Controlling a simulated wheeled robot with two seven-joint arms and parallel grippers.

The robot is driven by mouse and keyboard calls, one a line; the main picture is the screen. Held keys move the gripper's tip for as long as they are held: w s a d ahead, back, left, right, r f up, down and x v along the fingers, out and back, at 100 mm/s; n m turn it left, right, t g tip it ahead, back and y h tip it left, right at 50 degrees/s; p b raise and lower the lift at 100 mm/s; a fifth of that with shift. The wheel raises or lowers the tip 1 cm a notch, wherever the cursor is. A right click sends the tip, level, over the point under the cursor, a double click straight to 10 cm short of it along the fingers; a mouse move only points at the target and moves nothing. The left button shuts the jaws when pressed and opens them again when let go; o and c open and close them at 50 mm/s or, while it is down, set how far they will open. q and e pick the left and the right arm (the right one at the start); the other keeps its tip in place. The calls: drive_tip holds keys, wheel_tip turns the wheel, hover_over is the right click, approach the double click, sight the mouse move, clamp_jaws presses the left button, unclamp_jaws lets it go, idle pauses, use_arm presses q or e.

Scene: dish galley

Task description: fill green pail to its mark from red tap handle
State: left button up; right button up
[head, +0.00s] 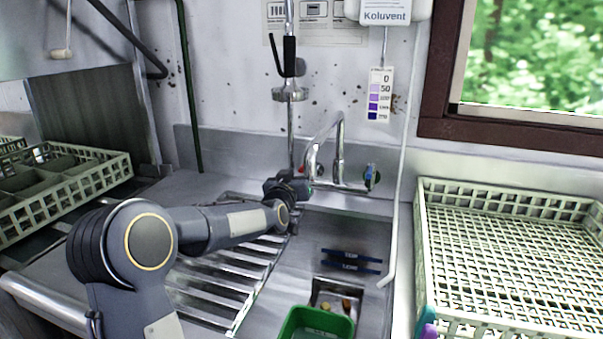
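The green pail (292,325) stands in the sink at the bottom of the head view, cut off by the picture's lower edge. I cannot see a mark on it or make out its water level. The tap (338,140) is a chrome arched spout on the back wall. A bit of the red tap handle (301,171) shows at its left side. My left gripper (297,187) is right at that handle and hides most of it; whether its fingers are open or shut on the handle cannot be told. The blue tap handle (370,176) is at the right. My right gripper is not in view.
A ribbed drainboard (235,285) lies left of the sink. Pale dish racks stand at the left (95,180) and right (510,190). A spray hose (290,60) hangs above the tap. Two dark blue strips (350,257) lie behind the pail.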

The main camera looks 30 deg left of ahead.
use_arm(q)
drive_tip(key=v, duration=0.3)
drive_tip(key=shift+s+d, duration=0.15)
drive_tip(key=shift+s, duration=0.2)
